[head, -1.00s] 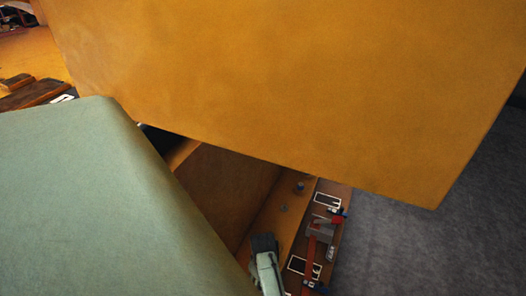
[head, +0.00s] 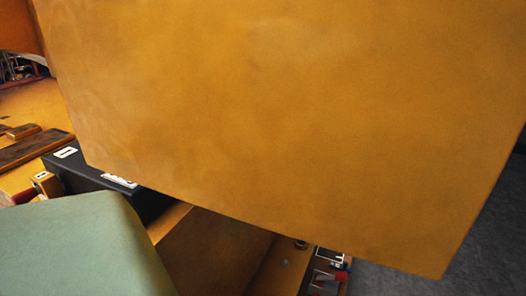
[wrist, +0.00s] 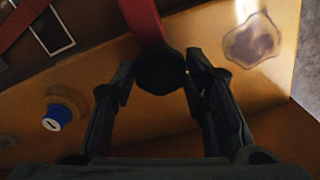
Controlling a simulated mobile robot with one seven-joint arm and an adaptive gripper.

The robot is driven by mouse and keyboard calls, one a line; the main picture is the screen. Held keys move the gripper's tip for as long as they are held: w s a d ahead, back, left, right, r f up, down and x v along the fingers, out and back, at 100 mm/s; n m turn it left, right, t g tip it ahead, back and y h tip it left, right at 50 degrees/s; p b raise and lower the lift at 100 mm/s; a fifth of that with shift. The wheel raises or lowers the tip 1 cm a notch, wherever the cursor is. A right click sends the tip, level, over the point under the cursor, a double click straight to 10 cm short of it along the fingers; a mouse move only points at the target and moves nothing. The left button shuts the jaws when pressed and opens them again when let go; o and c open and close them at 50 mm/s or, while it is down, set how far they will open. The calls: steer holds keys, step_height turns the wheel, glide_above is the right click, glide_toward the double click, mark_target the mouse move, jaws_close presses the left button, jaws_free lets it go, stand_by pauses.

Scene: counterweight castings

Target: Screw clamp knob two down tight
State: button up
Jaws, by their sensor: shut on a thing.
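In the wrist view my gripper (wrist: 158,80) has its two dark fingers shut on a dark rounded knob (wrist: 158,72). The knob sits at the end of a red clamp bar (wrist: 142,20), over an orange surface. I cannot see a number on it. A blue-capped knob (wrist: 57,117) with a small white label stands apart to the left, and its mark is too small to read. In the head view my gripper is out of sight. Only a bit of a red clamp (head: 328,276) shows at the bottom, below the big orange block.
A large orange block (head: 280,120) fills most of the head view and hides the work area behind it. A black box-like part with white labels (head: 110,180) lies at its left. Dark grey floor (head: 485,240) shows at the right.

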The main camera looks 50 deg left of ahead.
steer(key=c, duration=0.4)
steer(key=shift+c, duration=0.2)
steer(key=shift+m, duration=0.4)
steer(key=m+p, duration=0.2)
steer(key=m, duration=0.2)
steer(key=shift+r, duration=0.1)
steer(key=m+p, duration=0.1)
steer(key=m, duration=0.3)
steer(key=shift+m, duration=0.3)
steer(key=m, duration=0.5)
steer(key=shift+p, duration=0.4)
steer(key=m, duration=0.5)
steer(key=shift+w+a, duration=0.1)
steer(key=shift+m, duration=0.3)
